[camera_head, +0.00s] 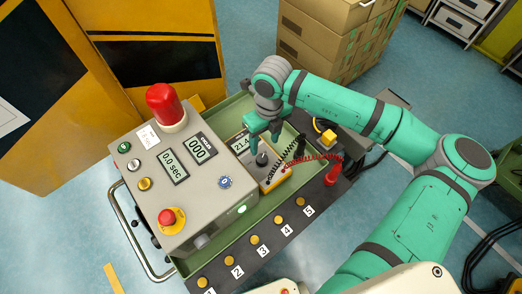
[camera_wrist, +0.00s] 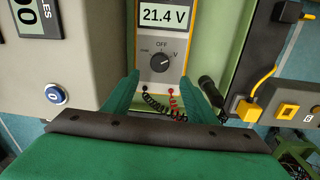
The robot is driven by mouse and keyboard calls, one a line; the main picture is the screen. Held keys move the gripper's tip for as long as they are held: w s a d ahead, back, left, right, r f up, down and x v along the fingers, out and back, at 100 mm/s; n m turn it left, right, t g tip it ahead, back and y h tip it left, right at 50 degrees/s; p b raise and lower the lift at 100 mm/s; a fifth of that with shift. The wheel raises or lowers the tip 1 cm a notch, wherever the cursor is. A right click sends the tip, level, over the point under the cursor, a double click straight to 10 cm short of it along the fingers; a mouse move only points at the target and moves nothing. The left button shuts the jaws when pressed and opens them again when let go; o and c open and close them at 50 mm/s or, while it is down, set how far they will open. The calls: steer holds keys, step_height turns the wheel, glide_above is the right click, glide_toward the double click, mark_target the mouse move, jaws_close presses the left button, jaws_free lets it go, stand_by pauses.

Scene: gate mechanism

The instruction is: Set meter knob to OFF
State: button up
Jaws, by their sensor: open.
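The yellow-edged meter (camera_wrist: 185,38) lies in the green tray, and its display (camera_wrist: 162,17) reads 21.4 V. Its dark round knob (camera_wrist: 160,63) has a pale pointer that points to the upper right, toward the V mark; OFF is printed above the knob. In the head view the meter (camera_head: 284,183) is partly hidden by my gripper (camera_head: 262,142). My gripper is open and empty above the meter; in the wrist view its two green fingers (camera_wrist: 160,92) lie either side of the meter's lower part, with the knob beyond and between them.
A grey control box (camera_head: 185,165) with a red beacon (camera_head: 166,103) stands left of the meter. Red and black coiled leads (camera_wrist: 172,103) run from the meter to probes on the right. A yellow-plugged device (camera_head: 326,136) sits right. Numbered buttons (camera_head: 255,240) line the front edge.

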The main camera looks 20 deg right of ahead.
mark_target(263, 159)
steer(key=f, duration=0.9)
steer(key=shift+s+a+f, duration=0.1)
steer(key=shift+a+f, duration=0.2)
steer(key=shift+c, duration=0.7)
steer(key=c, duration=0.9)
